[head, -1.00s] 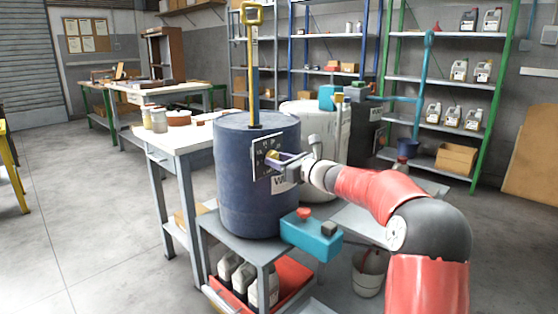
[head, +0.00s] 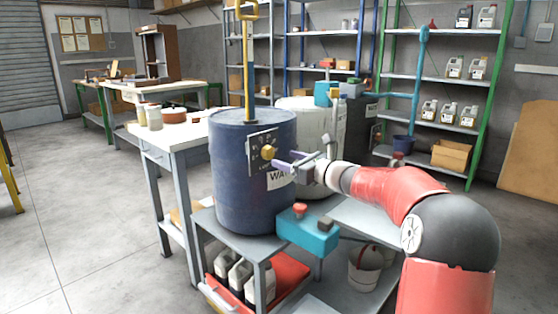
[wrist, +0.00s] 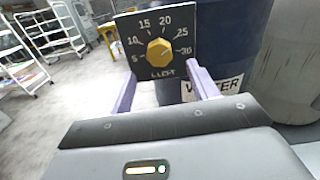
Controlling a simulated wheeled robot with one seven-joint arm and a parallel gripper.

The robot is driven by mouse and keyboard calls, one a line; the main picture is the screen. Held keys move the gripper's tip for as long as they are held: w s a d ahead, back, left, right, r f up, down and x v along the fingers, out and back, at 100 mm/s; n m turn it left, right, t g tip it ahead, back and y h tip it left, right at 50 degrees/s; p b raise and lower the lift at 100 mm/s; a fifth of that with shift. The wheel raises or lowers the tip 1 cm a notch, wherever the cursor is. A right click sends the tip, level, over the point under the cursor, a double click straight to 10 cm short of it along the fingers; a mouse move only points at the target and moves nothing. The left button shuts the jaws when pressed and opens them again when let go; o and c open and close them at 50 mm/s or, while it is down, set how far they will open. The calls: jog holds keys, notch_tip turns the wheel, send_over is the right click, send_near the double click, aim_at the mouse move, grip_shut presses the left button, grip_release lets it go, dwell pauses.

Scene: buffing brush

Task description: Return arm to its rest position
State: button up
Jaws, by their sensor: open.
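My gripper (head: 289,163) is in front of the blue drum (head: 232,185) and points at the dial panel on its side. In the wrist view my gripper (wrist: 165,90) shows two purple fingers spread apart with nothing between them. The black panel (head: 256,141) carries a yellow knob (head: 268,152). In the wrist view the yellow knob (wrist: 160,52) sits beyond the fingertips, apart from them, on the numbered panel (wrist: 185,20). My red arm reaches in from the lower right.
The drum stands on a grey cart (head: 236,240) with a teal box (head: 308,234) at its front edge. A white drum (head: 300,118) stands behind. A worktable (head: 185,133) is at left. A green shelf (head: 485,110) stands at right. Open floor lies at left.

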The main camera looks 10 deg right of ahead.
jog(key=shift+v, duration=1.15)
jog(key=s+a+f+n+g+h, duration=0.2)
jog(key=s+a+f+n+g, duration=0.15)
jog(key=s+a+n, duration=0.5)
jog(key=s+a+f+n+g+h, duration=0.15)
jog(key=s+a+n+g, duration=0.35)
jog(key=s, duration=0.6)
jog(key=s+d+f+n+h, duration=0.2)
jog(key=s+f+n, duration=0.1)
jog(key=s, duration=0.4)
jog(key=s+d+f+n+h, duration=0.2)
jog(key=s+d+f+n, duration=0.1)
jog(key=s+n, duration=0.3)
jog(key=s+d+f+n+h, duration=0.2)
jog(key=s+n, duration=0.3)
jog(key=s, duration=0.5)
jog(key=shift+d+f+h, duration=0.4)
jog(key=shift+d+h, duration=0.15)
jog(key=shift+d, duration=0.1)
